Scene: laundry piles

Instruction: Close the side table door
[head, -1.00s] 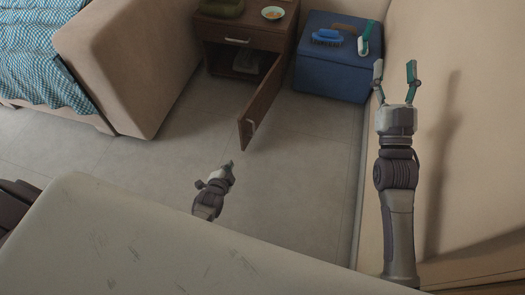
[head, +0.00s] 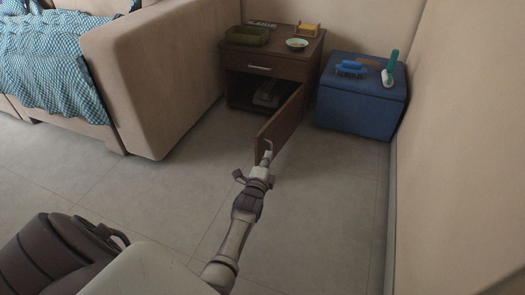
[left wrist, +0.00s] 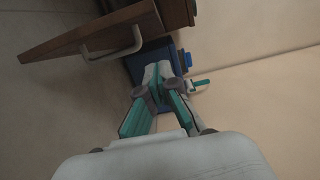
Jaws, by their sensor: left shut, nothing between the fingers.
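The side table (head: 290,50) is a dark brown cabinet at the back, with a drawer above an open compartment. Its door (head: 282,120) stands wide open, swung out toward me from the right side. The door has a pale bar handle (left wrist: 112,45), which the left wrist view shows on the door face. My left gripper (head: 266,158) is shut and empty, close to the free edge of the door by the handle. In the left wrist view the fingertips (left wrist: 160,72) are beside the handle; I cannot tell whether they touch the door. My right gripper is out of view.
A blue ottoman (head: 355,110) with brushes on top stands right of the side table. A beige sofa (head: 165,75) stands to the left. A tray (head: 247,36) and a bowl (head: 297,44) sit on the table top. Grey floor around the door is clear.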

